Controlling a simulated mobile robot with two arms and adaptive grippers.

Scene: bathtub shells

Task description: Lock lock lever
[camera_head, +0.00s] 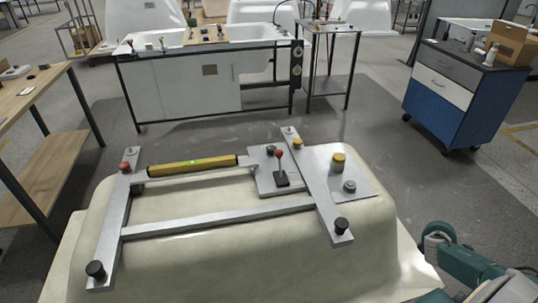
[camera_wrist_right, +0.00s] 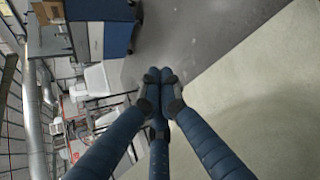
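The lock lever (camera_head: 280,168) is a small stick with a red ball on a black base. It stands nearly upright on a grey metal plate (camera_head: 268,188), part of the metal frame (camera_head: 215,217) on top of the cream bathtub shell (camera_head: 240,265). My right gripper (camera_wrist_right: 160,76) shows in the right wrist view, its blue fingers drawn together at the tips with nothing seen between them. It is away from the lever, beside the pale shell edge (camera_wrist_right: 260,90). My right arm enters the head view at the lower right. My left gripper is not in view.
The frame carries a yellow bar (camera_head: 192,166), a red knob (camera_head: 125,166), black knobs (camera_head: 95,270) and yellow knobs (camera_head: 338,161). A wooden bench (camera_head: 40,95) stands left, a blue drawer cart (camera_head: 465,90) right, and a white tub station (camera_head: 205,80) behind. Grey floor between is clear.

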